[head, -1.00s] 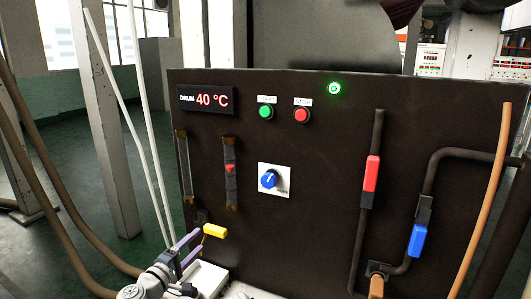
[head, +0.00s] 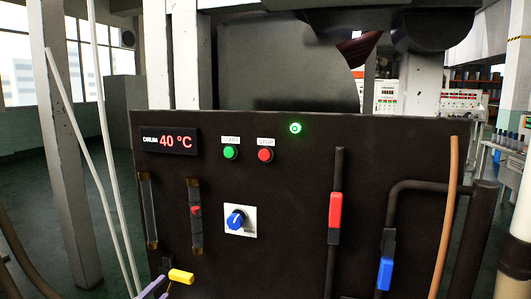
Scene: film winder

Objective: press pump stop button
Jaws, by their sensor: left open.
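The red button (head: 265,155) under a label reading STOP is on the upper part of the dark panel (head: 290,230). The green button (head: 230,153) under a START label is just to its left. Nothing covers either button. My left gripper (head: 153,290) shows only in part at the bottom left edge, its purple fingers open. It is well below and to the left of the red button, close to a yellow handle (head: 181,276); I cannot tell if they touch. My right gripper is not in view.
A lit green lamp (head: 295,128), a display reading 40 °C (head: 170,141) and a blue knob (head: 236,219) are on the panel. Pipes with a red handle (head: 335,216) and a blue handle (head: 385,272) stand at the right. The space around the buttons is clear.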

